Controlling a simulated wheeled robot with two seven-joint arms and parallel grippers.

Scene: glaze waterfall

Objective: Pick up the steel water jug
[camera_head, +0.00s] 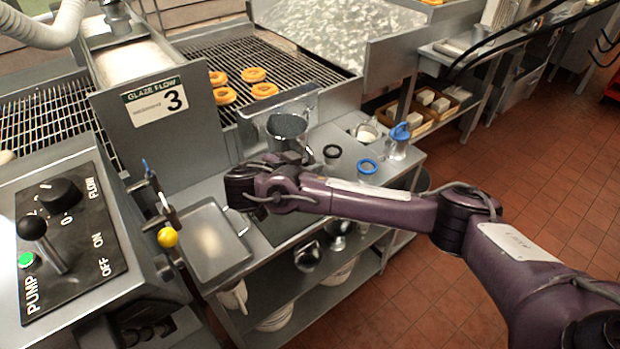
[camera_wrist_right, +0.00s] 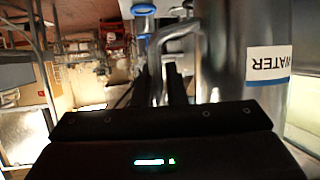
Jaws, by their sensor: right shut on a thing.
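The steel water jug (camera_head: 287,128) stands upright at the back of the steel counter, partly hidden by my right gripper (camera_head: 270,172). In the right wrist view the jug (camera_wrist_right: 222,60) fills the right side, with its WATER label upside down. My right gripper (camera_wrist_right: 162,85) is shut on the jug's handle, a bent steel bar between its two dark fingers. The fingertips are hidden in the head view. I cannot tell whether the jug's base still touches the counter. My left gripper is in neither view.
A blue-ringed cup (camera_head: 367,167), a dark-ringed cup (camera_head: 332,152) and a blue-topped bottle (camera_head: 398,138) stand right of the jug. A square steel tray (camera_head: 212,240) lies front left. A donut rack (camera_head: 285,62) is behind. Shelves below hold vessels.

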